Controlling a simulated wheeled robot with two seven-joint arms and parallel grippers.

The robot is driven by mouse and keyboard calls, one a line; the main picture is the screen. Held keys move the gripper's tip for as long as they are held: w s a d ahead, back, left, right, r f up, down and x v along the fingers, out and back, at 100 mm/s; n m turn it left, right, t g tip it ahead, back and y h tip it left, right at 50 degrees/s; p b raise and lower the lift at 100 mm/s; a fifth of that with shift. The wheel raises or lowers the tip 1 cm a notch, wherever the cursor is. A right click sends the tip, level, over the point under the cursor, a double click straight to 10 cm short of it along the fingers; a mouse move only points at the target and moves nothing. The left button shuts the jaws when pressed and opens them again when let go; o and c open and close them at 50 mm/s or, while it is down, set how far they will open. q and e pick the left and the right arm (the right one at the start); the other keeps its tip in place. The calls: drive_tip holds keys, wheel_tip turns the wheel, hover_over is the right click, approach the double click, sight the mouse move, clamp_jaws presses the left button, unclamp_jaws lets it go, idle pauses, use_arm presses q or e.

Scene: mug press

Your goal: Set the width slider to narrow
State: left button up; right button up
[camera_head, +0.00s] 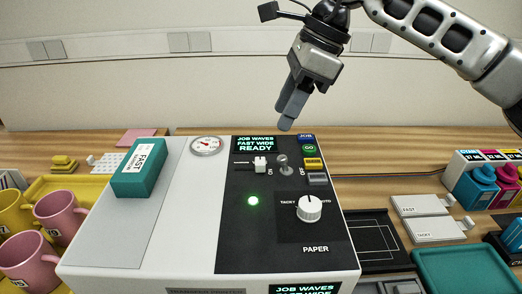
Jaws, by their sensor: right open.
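The press (180,235) stands on the table with a black control panel (240,225). A white slider knob (260,166) sits in the panel's upper left, with a short horizontal slot showing to its left; its small lettering is unreadable. The panel screen (255,144) reads "JOB WAVES FAST WIDE READY". A grey toggle lever (282,160) stands right of the slider. My right gripper (286,124) is open, empty and pointing down above the panel's top edge, apart from the slider. From this side its jaws overlap. My left gripper is not in view.
A white paper dial (309,208), a lit green lamp (253,201) and a column of buttons (311,163) share the panel. A teal box labelled FAST (140,170) lies on the press's left. Pink mugs (60,215) stand left; ink bottles (476,187) and a teal tray (462,270) are right.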

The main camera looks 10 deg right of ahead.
sight(259, 160)
drive_tip(key=x, duration=1)
drive_tip(key=shift+a+f+p, duration=0.2)
drive_tip(key=shift+f+p, duration=0.1)
drive_tip(key=shift+f, duration=0.05)
